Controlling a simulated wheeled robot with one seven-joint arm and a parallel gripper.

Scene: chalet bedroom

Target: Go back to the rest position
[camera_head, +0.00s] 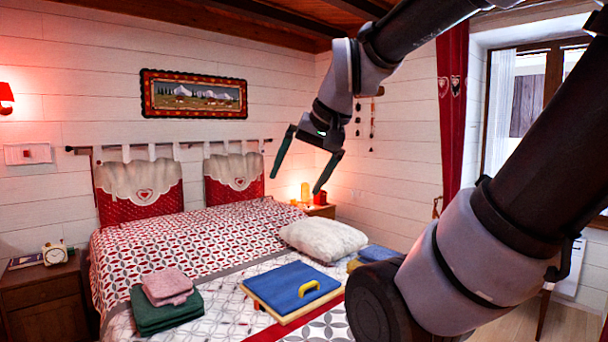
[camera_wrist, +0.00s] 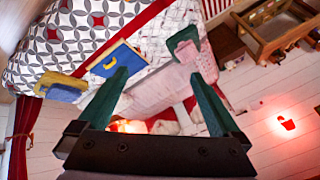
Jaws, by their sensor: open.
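My gripper (camera_head: 299,181) is open and empty, raised in the air over the bed, its two green fingers wide apart and pointing down. In the wrist view its fingers (camera_wrist: 158,92) also stand apart with nothing between them. My arm reaches in from the right side of the head view and bends down at the wrist. No object touches the fingers.
On the bed (camera_head: 215,225) lie a blue board with a yellow handle (camera_head: 292,287), a white pillow (camera_head: 323,240), folded pink (camera_head: 167,286) and green cloths (camera_head: 165,312). A nightstand (camera_head: 42,292) with a clock (camera_head: 55,254) stands left. The window (camera_head: 527,95) is right.

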